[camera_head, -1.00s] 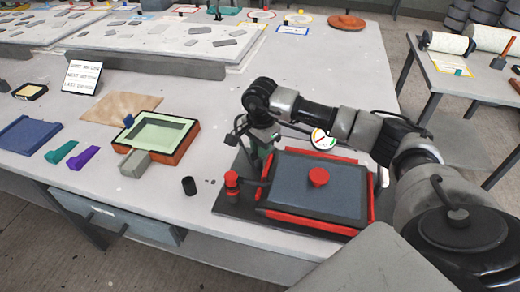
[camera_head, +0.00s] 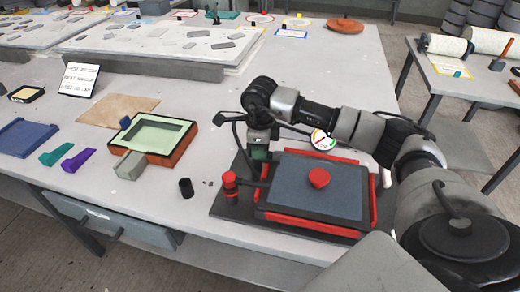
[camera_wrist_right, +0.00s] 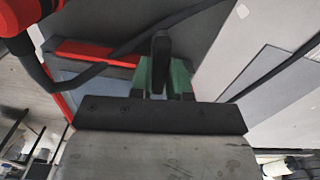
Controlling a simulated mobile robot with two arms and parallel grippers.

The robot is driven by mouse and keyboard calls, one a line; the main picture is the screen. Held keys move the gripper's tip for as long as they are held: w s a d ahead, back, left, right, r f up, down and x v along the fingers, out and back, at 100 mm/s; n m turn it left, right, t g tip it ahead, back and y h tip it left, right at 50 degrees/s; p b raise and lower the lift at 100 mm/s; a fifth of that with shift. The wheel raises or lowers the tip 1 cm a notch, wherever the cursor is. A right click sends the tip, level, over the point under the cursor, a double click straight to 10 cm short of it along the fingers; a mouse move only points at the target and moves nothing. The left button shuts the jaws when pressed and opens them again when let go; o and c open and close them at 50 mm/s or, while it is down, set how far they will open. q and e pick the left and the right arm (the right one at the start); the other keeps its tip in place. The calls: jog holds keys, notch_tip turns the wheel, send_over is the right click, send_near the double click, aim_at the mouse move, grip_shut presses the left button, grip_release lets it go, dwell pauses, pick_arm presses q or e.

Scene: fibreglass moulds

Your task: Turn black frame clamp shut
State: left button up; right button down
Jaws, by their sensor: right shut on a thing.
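A black frame (camera_head: 310,212) with a blue-grey panel (camera_head: 325,185) and a red knob (camera_head: 319,177) lies between red rails on a dark base plate at the table's front right. My right gripper (camera_head: 258,160) points down at its back left corner. In the right wrist view, its green fingers (camera_wrist_right: 163,78) are shut on an upright black piece (camera_wrist_right: 160,62), which appears to be the black frame clamp. The clamp's lower part is hidden by the fingers and wrist. A red post (camera_head: 230,184) with a black bar stands at the left. My left gripper is not in view.
A pressure gauge (camera_head: 322,140) stands behind the frame. A small black cylinder (camera_head: 186,188) and an orange-rimmed mould (camera_head: 160,138) lie to the left. The table's front edge is close below the base plate. Bare table lies behind my right arm.

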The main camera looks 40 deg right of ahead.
jog(key=shift+m, duration=0.6)
jog(key=c, duration=1.1)
grip_release()
jog(key=shift+r, duration=0.15)
notch_tip(320, 180, up, 11)
jog(key=shift+f+b, duration=0.2)
jog(key=shift+b, duration=0.25)
